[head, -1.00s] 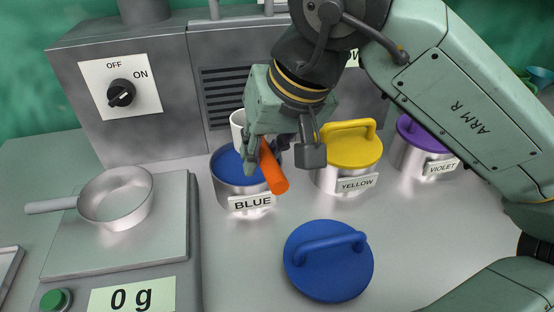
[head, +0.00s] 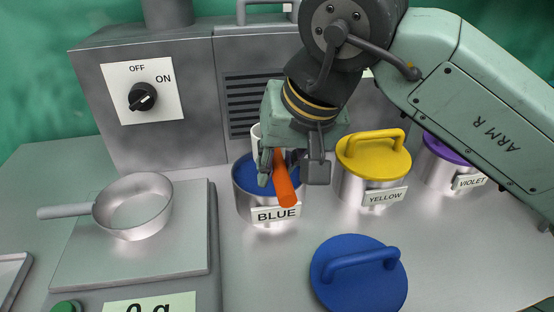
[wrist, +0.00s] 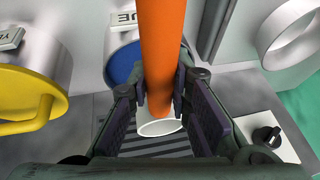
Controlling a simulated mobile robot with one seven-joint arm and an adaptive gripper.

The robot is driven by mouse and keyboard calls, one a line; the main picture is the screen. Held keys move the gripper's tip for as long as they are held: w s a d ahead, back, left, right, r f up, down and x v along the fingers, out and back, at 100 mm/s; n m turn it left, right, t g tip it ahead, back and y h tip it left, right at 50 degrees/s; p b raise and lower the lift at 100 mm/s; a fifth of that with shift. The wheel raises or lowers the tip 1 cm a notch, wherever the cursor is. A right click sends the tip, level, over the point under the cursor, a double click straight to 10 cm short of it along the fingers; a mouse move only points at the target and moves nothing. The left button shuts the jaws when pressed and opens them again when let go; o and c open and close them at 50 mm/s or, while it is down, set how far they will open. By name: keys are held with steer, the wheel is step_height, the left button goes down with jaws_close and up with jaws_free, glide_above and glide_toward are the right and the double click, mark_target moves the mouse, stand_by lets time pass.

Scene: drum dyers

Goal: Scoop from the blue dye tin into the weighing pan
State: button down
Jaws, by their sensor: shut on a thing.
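The blue dye tin (head: 245,203) stands open, with blue dye (head: 252,170) inside and a BLUE label on its front. It also shows in the wrist view (wrist: 117,48). My gripper (head: 279,168) is over the tin's right part, shut on the orange handle (head: 285,188) of a scoop. The handle also shows between my fingers in the wrist view (wrist: 163,45).
The blue lid (head: 358,285) lies on the counter in front right. The lidded yellow tin (head: 355,188) and violet tin (head: 440,175) stand right. A metal cabinet (head: 160,65) with an OFF/ON knob stands behind.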

mark_target(273, 198)
steer(key=f+b, duration=0.3)
steer(key=f, duration=0.2)
steer(key=shift+s+b, duration=0.2)
steer(key=shift+b, duration=0.1)
steer(key=shift+s+f, duration=0.1)
stand_by(0.6)
steer(key=shift+w+r+p, duration=0.15)
steer(key=shift+r+p, duration=1.15)
steer(key=shift+r, duration=0.6)
steer(key=shift+w+r+p, duration=0.15)
steer(key=shift+r+p, duration=1.1)
steer(key=shift+r, duration=0.6)
